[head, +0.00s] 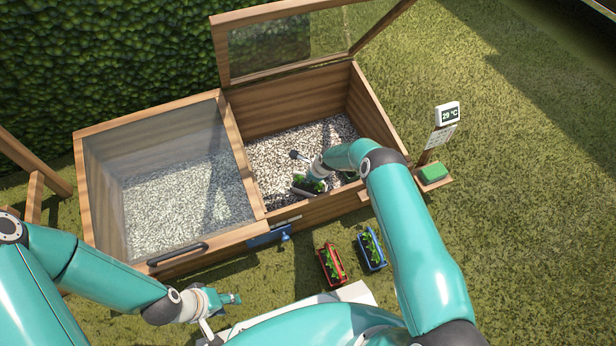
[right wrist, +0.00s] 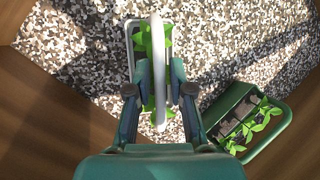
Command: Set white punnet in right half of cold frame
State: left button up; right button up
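The wooden cold frame (head: 170,258) has a left half under a shut glass lid and a right half with its lid raised. In the right wrist view, a white punnet (right wrist: 131,45) with green seedlings stands on the gravel, its white handle between my right gripper's fingers (right wrist: 158,92). The fingers are apart, with a gap on each side of the handle. In the head view, my right arm reaches into the right half, where a planted punnet (head: 307,187) shows partly below the wrist. My left gripper (head: 232,299) is low at the left, its fingers too small to read.
A green punnet (right wrist: 285,118) with seedlings stands close beside the white one, near the wooden wall. A red punnet (head: 331,266) and a blue punnet (head: 372,250) stand outside in front. A thermometer post (head: 447,113) and green button (head: 433,173) are at the right.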

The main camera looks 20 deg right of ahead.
jog(key=shift+o, duration=0.5)
jog(key=shift+r, duration=0.2)
jog(key=p+v, duration=0.9)
jog(key=v, duration=0.3)
jog(key=s+a+r+n+g, duration=0.1)
jog(key=s+a+r+n, duration=0.2)
jog(key=s+n, duration=0.5)
jog(key=s+a+r+n+g+y, duration=0.1)
jog(key=s+a+r+n, duration=0.3)
jog(key=s+n, duration=0.4)
jog(key=s+a+r+n+g+y, duration=0.1)
jog(key=s+a+n, duration=0.4)
jog(key=s, duration=1)
notch_tip(320, 180, up, 2)
jog(key=n+g, duration=0.1)
jog(key=n, duration=0.2)
jog(key=shift+a+r, duration=0.15)
